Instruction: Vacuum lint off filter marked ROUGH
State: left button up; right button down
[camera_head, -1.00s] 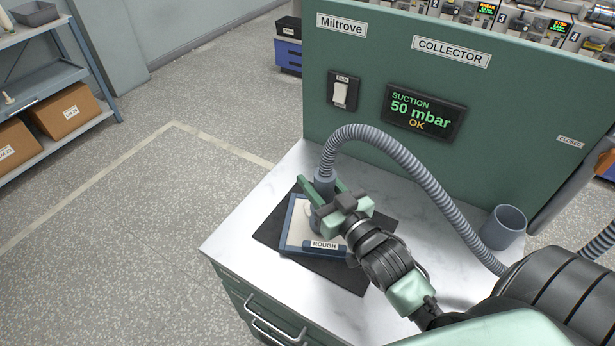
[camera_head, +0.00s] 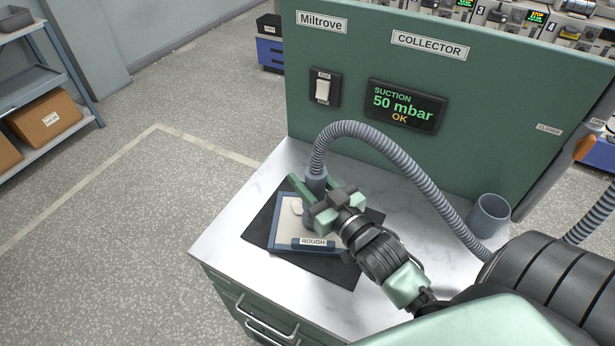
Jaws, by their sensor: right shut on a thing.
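The filter (camera_head: 285,237) is a pale panel in a blue frame, marked ROUGH on its front edge, lying on a dark mat (camera_head: 264,222). A small white lint patch (camera_head: 297,208) shows on its surface near the nozzle. My right gripper (camera_head: 312,192) is shut on the grey-blue vacuum nozzle (camera_head: 316,183) and holds it upright over the filter. A ribbed grey hose (camera_head: 409,165) arches from the nozzle's top to the right. The gripper and wrist hide the filter's right part. Whether the nozzle touches the filter I cannot tell. My left gripper is out of view.
The green collector panel (camera_head: 465,130) stands behind the white worktop, with a switch (camera_head: 323,90) and a display (camera_head: 404,104) reading SUCTION 50 mbar OK. An empty-looking grey-blue cup (camera_head: 489,215) stands at the right. The worktop's left part is clear.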

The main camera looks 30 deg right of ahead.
jog(key=shift+s+d+p, duration=0.15)
jog(key=shift+s+d, duration=0.4)
jog(key=shift+d, duration=0.25)
jog(key=shift+s+d+p, duration=0.15)
jog(key=shift+s+d, duration=0.35)
jog(key=shift+d, duration=0.3)
jog(key=shift+s+d+p, duration=0.15)
jog(key=shift+s+d, duration=0.4)
jog(key=shift+d, duration=0.25)
jog(key=w+a+p, duration=0.1)
jog(key=w, duration=0.5)
jog(key=shift+w+a, duration=0.35)
jog(key=shift+w, duration=0.05)
dwell(0.6)
jog(key=shift+w+a+p, duration=0.15)
jog(key=shift+w+a, duration=0.65)
jog(key=shift+a, duration=0.2)
jog(key=shift+w+a+p, duration=0.15)
jog(key=shift+w+a, duration=0.65)
jog(key=shift+a, duration=0.15)
jog(key=shift+d, duration=0.1)
